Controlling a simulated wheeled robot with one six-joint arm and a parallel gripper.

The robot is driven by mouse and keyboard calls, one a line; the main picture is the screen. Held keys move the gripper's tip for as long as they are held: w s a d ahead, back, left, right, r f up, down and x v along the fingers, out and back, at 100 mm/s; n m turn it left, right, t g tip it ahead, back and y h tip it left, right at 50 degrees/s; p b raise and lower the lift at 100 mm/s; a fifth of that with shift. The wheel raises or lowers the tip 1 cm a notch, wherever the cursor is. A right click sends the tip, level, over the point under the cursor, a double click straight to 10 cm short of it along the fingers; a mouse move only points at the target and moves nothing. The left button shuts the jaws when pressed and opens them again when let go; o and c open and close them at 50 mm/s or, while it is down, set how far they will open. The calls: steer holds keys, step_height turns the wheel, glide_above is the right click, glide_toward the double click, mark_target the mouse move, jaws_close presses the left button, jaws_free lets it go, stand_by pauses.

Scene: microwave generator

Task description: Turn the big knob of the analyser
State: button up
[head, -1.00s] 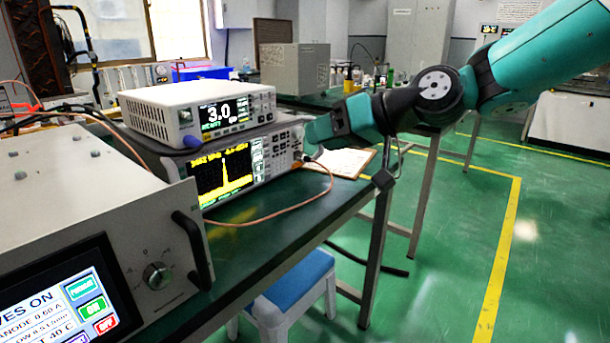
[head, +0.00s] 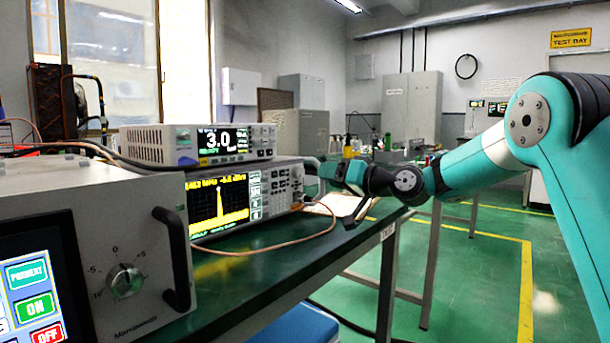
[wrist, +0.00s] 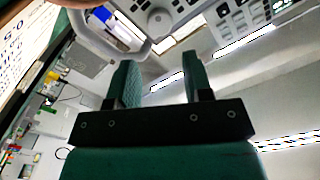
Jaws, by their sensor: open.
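The analyser (head: 217,202) stands on the green bench in the head view, its screen lit with a yellow trace. Its controls are on the right of its front. In the wrist view its big round knob (wrist: 159,20) shows ahead, roughly between the lines of my two fingers and beyond their tips. My gripper (wrist: 160,62) is open, with nothing between its fingers. In the head view my gripper (head: 316,170) is close to the analyser's right end, seen from the side and small. Whether the fingers touch anything there is hard to tell.
A white instrument (head: 200,145) reading 3.0 sits on the analyser. A generator (head: 125,250) with its own knob and handle stands nearer at left. An orange cable (head: 270,243) loops over the bench. A clipboard (head: 341,206) lies right of the analyser. Open floor lies right.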

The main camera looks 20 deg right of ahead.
mark_target(301, 171)
steer(key=x, duration=0.8)
steer(key=shift+w+a, duration=0.15)
steer(key=shift+c, duration=0.2)
steer(key=c, duration=0.6)
steer(key=shift+f+n+b, duration=0.25)
steer(key=shift+n+b, duration=0.65)
steer(key=shift+b, duration=0.15)
steer(key=shift+r+n+b, duration=0.25)
steer(key=shift+n+b, duration=0.2)
steer(key=shift+n, duration=0.65)
